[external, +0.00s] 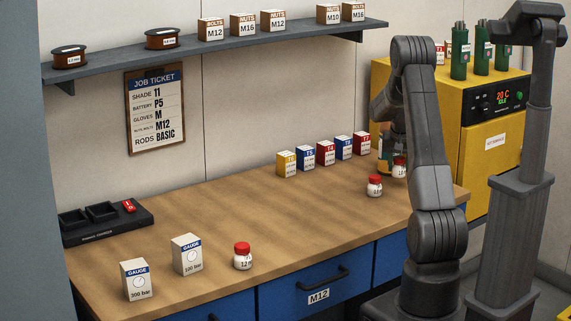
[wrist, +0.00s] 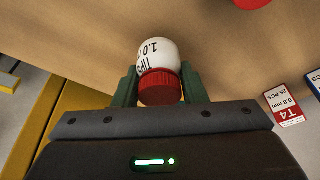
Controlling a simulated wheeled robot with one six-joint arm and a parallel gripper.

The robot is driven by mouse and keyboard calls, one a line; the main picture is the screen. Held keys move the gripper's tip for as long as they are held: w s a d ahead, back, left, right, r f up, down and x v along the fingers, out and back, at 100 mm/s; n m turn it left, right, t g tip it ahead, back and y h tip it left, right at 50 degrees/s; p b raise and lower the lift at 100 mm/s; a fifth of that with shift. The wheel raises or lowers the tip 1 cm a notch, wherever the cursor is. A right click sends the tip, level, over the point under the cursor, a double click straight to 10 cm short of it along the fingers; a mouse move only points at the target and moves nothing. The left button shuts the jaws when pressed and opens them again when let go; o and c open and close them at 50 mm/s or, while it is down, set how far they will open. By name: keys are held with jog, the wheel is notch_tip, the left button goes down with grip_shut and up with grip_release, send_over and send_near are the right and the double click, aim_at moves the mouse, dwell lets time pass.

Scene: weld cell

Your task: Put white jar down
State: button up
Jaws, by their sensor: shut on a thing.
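A white jar with a red lid (wrist: 159,60), its label reading TIPS 1.0, is between the green fingers of my gripper (wrist: 160,88) in the wrist view. My gripper is shut on it. In the external view the held jar (external: 399,169) shows beside my arm at the right end of the workbench, partly hidden by the arm. I cannot tell whether its base touches the bench top (external: 330,204).
A similar red-lidded jar (external: 374,186) stands close to the left of the held one. Another jar (external: 242,257) and two gauge boxes (external: 187,255) stand at the front left. Several small boxes (external: 325,154) line the back. The bench middle is clear. The yellow cabinet (external: 489,145) stands behind right.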

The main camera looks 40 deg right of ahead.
aim_at(398, 174)
jog(key=shift+f, duration=1.65)
jog(key=shift+f, duration=0.25)
jog(key=o, duration=1)
jog(key=shift+r, duration=0.1)
jog(key=shift+r, duration=0.5)
jog(key=b+v, duration=0.1)
jog(key=v, duration=1)
jog(key=shift+s+a+r, duration=0.1)
jog(key=shift+r, duration=0.05)
